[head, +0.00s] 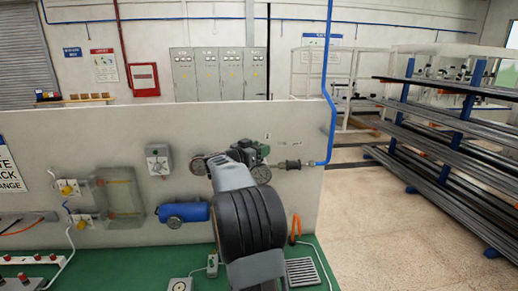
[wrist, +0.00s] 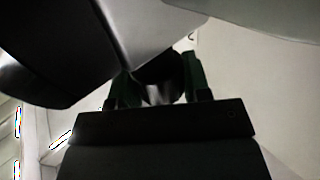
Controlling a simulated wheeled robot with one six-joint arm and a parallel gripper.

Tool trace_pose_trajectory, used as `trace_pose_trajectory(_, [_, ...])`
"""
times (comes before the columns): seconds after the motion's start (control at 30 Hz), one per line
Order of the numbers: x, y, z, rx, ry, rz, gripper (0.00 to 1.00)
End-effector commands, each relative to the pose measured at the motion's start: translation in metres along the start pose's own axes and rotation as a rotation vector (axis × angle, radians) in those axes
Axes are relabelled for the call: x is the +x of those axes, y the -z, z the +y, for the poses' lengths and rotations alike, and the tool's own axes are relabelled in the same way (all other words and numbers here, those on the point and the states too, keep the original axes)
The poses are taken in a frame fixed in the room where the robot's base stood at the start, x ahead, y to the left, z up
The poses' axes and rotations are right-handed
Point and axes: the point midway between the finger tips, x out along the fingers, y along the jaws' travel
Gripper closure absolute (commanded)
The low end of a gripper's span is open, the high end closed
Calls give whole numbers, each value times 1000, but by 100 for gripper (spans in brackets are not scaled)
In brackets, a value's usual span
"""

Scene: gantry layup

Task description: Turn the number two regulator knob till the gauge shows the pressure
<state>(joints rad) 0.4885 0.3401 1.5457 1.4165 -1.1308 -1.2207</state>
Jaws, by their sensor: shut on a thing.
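The regulator assembly is on the pale upright panel in the head view, with a round gauge (head: 261,174) at its right and another small round gauge (head: 198,166) at its left. Their readings are too small to tell. My gripper (head: 249,152) is at the regulator, and my arm covers much of it. In the wrist view my gripper (wrist: 158,78) has its two dark green fingers on either side of a dark round knob (wrist: 157,68), shut on it. The knob's number and markings are not visible.
A blue cylinder (head: 184,213) and a grey dial box (head: 158,160) sit left of my arm. A blue pipe (head: 329,90) comes down to a fitting (head: 290,165) at the right.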

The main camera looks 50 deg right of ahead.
Motion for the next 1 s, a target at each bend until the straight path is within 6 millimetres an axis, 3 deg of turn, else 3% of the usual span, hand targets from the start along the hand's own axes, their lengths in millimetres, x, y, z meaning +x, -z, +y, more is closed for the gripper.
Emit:
trace_pose_trajectory(0.6, [1,0,-1,0,-551,3,80])
trace_pose_trajectory(1.0, [1,2,-1,-1,-742,6,80])
